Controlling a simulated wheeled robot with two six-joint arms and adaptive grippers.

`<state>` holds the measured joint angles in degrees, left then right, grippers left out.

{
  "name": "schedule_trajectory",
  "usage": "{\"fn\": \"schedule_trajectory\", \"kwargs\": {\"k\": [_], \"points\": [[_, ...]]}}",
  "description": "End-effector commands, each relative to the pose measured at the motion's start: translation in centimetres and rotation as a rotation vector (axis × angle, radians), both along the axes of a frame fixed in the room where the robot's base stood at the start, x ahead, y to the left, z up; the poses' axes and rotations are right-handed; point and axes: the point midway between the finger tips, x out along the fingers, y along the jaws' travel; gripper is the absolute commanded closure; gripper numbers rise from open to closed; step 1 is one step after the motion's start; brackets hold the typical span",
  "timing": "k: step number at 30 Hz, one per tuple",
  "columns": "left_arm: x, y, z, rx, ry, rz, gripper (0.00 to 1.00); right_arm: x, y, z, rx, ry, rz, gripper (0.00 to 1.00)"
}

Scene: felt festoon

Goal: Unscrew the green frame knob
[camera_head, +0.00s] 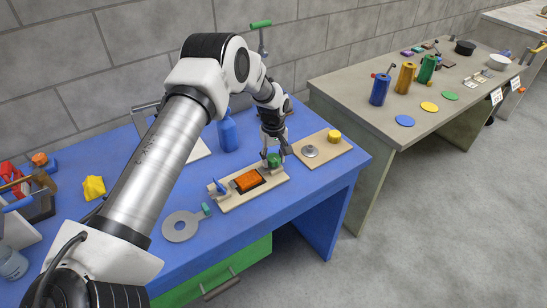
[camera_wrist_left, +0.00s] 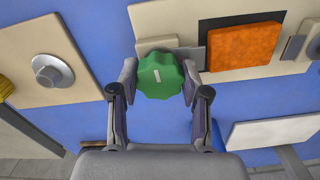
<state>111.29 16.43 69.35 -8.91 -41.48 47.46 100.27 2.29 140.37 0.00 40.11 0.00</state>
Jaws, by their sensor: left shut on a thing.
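The green frame knob (camera_head: 274,160) sits at the right end of a beige wooden frame board (camera_head: 228,203) on the blue table. It also shows large in the left wrist view (camera_wrist_left: 160,76), with a pale mark on its face. My left gripper (camera_head: 277,152) comes down on it from above. In the left wrist view the fingers (camera_wrist_left: 160,82) are shut on the knob, one on each side. An orange block (camera_head: 248,181) lies in the frame's dark recess, and a small blue part (camera_head: 218,186) stands at the frame's left end. My right gripper is not in view.
Right of the frame is a board (camera_head: 322,150) with a grey round knob (camera_head: 310,151) and a yellow knob (camera_head: 334,136). A blue bottle (camera_head: 227,133) stands behind.

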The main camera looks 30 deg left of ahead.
Motion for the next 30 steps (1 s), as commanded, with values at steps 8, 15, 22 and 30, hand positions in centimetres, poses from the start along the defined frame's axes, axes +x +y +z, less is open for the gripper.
{"fn": "schedule_trajectory", "kwargs": {"k": [8, 15, 22, 30], "points": [[-0.3, 0.0, -0.3, -0.001, 0.008, -0.001, 0.4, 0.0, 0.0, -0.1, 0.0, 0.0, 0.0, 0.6], [-0.1, 0.0, -0.2, -0.001, 0.003, -0.002, 0.29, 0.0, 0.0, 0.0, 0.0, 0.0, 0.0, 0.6], [0.1, 0.0, 1.2, -0.001, -0.002, -0.002, 0.29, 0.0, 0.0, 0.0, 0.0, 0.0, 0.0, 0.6], [0.1, 0.0, 7.8, -0.001, -0.002, -0.001, 0.29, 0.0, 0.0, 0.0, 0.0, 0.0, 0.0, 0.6]]}}
